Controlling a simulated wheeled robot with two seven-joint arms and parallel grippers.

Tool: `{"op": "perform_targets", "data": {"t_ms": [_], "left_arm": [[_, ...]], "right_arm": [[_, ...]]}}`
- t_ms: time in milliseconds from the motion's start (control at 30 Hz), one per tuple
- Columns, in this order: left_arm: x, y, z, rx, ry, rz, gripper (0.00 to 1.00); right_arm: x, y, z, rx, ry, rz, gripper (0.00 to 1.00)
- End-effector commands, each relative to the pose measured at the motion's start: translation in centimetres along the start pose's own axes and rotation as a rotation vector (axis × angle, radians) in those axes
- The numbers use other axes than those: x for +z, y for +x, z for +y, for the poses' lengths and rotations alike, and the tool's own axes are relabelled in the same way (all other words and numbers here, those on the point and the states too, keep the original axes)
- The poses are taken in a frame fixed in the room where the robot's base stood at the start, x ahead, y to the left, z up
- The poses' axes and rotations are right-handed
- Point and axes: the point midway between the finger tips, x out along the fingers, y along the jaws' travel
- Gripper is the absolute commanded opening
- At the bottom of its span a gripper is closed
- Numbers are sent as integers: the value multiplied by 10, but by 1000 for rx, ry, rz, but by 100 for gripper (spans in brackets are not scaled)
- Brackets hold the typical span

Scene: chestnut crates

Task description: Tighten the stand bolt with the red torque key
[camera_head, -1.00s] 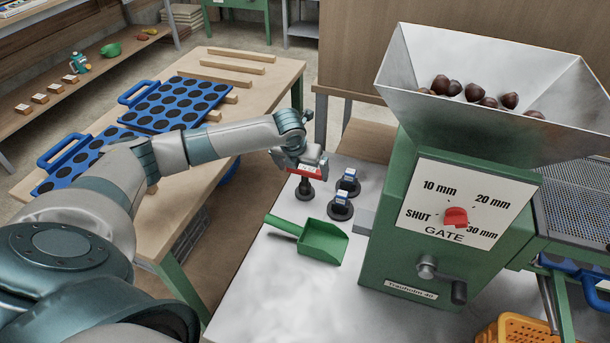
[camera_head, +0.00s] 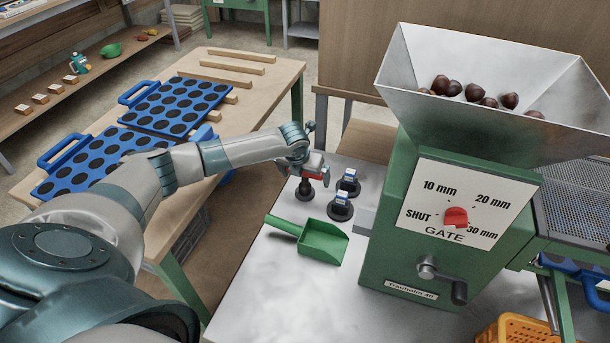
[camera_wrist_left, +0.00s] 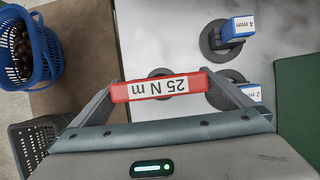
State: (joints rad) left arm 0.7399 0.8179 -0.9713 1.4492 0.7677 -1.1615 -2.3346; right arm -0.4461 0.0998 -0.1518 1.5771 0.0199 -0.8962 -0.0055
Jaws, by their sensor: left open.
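The red torque key (camera_wrist_left: 163,87), labelled 25 N m, stands on a dark round foot on the grey bench. In the head view the red key (camera_head: 313,171) is partly covered by my left gripper (camera_head: 309,166). In the left wrist view my left gripper (camera_wrist_left: 163,90) is open, with a finger at each end of the key's red bar. I cannot tell whether the fingers touch it. I cannot make out the stand bolt in either view. My right gripper is not in view.
Blue-topped tools marked 4 mm (camera_wrist_left: 238,28) and 2 mm (camera_wrist_left: 252,92) stand close by. A green scoop (camera_head: 323,241) lies in front on the bench. The green machine (camera_head: 400,250) with a crank stands to the right. The front of the bench is clear.

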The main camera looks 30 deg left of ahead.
Motion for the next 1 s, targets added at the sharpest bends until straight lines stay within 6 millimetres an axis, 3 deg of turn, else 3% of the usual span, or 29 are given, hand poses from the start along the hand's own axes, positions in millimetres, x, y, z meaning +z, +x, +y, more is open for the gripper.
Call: {"op": "perform_targets", "data": {"t_ms": [300,533,833,1000], "left_arm": [[2,32,1,0,-1,0,100],[2,34,1,0,0,0,100],[2,34,1,0,0,0,100],[2,34,1,0,0,0,64]], "right_arm": [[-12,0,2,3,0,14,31],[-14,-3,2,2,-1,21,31],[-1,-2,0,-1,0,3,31],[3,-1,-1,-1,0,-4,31]]}}
